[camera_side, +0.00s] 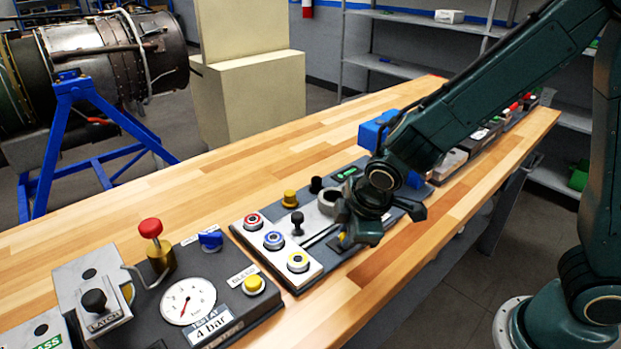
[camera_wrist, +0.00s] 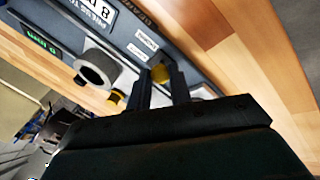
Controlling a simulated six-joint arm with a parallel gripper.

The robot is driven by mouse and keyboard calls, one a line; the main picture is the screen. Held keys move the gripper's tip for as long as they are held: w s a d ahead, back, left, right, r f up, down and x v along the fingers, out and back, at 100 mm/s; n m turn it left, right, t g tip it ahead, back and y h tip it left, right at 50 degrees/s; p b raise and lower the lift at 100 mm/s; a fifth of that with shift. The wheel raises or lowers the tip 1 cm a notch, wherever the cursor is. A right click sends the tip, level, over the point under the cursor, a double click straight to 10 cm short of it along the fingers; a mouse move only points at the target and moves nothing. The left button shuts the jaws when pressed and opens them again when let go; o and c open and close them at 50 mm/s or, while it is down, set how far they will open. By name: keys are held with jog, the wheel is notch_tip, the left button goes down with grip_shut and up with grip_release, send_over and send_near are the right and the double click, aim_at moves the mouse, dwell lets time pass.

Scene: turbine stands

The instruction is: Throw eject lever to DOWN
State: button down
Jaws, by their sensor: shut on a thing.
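The eject lever appears to be the one with a yellow tip (camera_wrist: 160,73) and a thin metal rod (camera_side: 320,236) on the middle panel (camera_side: 325,262). In the wrist view its yellow tip sits between my two fingers. My gripper (camera_wrist: 161,88) is shut on that tip; the side view shows it low over the panel's right part (camera_side: 348,238), covering much of the lever. Small white labels (camera_wrist: 146,42) lie beside the lever, too small to read surely. The lever's exact position, up or down, cannot be told.
A grey ring-shaped part (camera_wrist: 97,66) stands close to my fingers. Red, blue and yellow ringed buttons (camera_side: 274,240) and a black knob (camera_side: 297,222) sit left of my gripper. A gauge panel (camera_side: 188,300) stands further left. The bench behind the panels (camera_side: 225,185) is clear.

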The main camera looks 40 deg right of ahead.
jog(key=c, duration=1.3)
grip_release()
jog(key=shift+o, duration=0.2)
jog(key=shift+r, duration=0.15)
jog(key=v, duration=1.3)
jog(key=shift+s+r, duration=0.2)
jog(key=shift+r, duration=0.05)
jog(key=s+d+r+m+t+y, duration=0.1)
jog(key=s+d+r+m, duration=0.3)
jog(key=s+d+m, duration=0.6)
jog(key=s+d, duration=0.1)
jog(key=s, duration=0.2)
jog(key=shift+m, duration=0.3)
